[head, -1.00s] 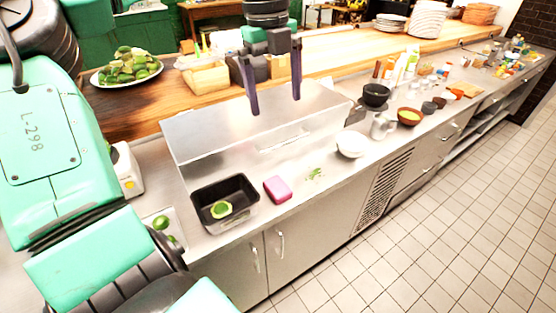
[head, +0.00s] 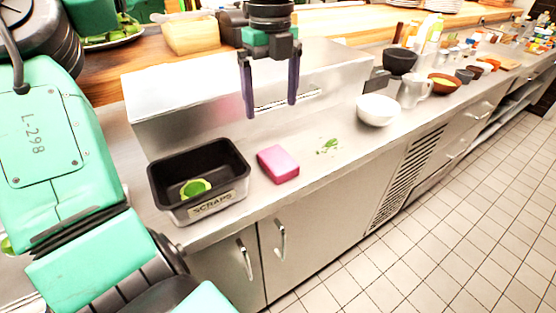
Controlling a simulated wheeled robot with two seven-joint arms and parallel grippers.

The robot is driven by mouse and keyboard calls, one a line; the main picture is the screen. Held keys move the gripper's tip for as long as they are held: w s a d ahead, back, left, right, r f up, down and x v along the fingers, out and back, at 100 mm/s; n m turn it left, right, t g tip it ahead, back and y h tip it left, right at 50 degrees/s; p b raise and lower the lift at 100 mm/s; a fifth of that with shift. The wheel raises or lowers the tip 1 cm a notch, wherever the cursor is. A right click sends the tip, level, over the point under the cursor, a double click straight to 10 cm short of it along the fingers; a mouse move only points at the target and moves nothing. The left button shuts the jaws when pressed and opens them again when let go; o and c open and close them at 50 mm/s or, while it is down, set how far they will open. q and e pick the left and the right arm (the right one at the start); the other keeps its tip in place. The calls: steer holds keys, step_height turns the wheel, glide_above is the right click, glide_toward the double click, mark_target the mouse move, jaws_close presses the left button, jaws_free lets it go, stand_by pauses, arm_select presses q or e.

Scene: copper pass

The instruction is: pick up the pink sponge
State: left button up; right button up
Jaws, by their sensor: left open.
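The pink sponge (head: 278,164) lies flat on the steel counter near its front edge, just right of the scraps bin. My left gripper (head: 271,108) hangs pointing down above and behind the sponge, with its two dark fingers apart and nothing between them. It does not touch the sponge. My right gripper is not in view.
A black bin labelled SCRAPS (head: 160,186) with a lime piece inside stands left of the sponge. Green herb bits (head: 328,146) and a white bowl (head: 378,110) lie to the right. A raised steel box (head: 160,105) stands behind. Counter around the sponge is clear.

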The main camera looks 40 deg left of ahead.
mark_target(275, 154)
arm_select(q)
step_height(275, 154, down, 13)
steer(key=shift+w+d+p, duration=0.1)
steer(key=shift+p, duration=0.25)
steer(key=c, duration=1.2)
